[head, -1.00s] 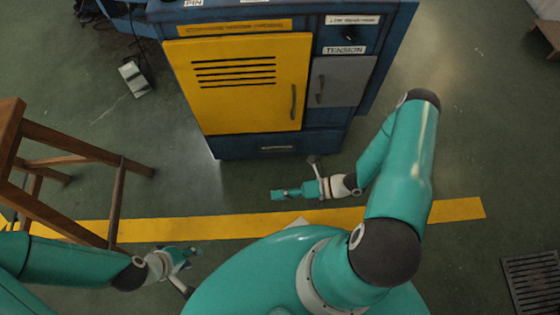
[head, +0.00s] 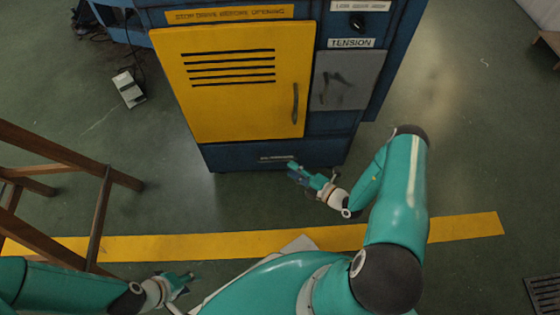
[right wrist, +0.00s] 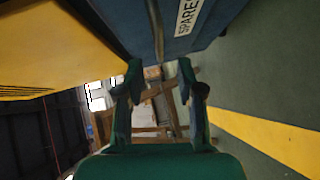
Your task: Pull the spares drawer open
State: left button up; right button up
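The spares drawer (head: 236,157) is the dark blue bottom front of the cabinet, below the yellow door. It looks closed, with a small pale label strip (head: 278,158). In the right wrist view the label reads SPARES (right wrist: 186,17), and a thin dark bar or edge (right wrist: 156,28) runs beside it. My right gripper (head: 296,172) is just in front of the drawer, near the label. Its two fingers (right wrist: 157,82) are apart, with nothing seen between them but background. My left gripper (head: 184,282) is low and away from the cabinet, its fingers apparently spread and empty.
The cabinet's yellow door (head: 240,85) has a vertical handle (head: 295,103). A grey door (head: 345,80) is to its right. A wooden frame (head: 98,215) stands at the left. A yellow floor stripe (head: 455,228) crosses in front.

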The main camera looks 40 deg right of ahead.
jog(key=b+x, duration=0.1)
jog(key=x, duration=0.6)
jog(key=shift+w+b, duration=0.25)
jog(key=shift+b, duration=0.1)
jog(key=shift+c, duration=0.3)
grip_shut()
jog(key=shift+f, duration=0.1)
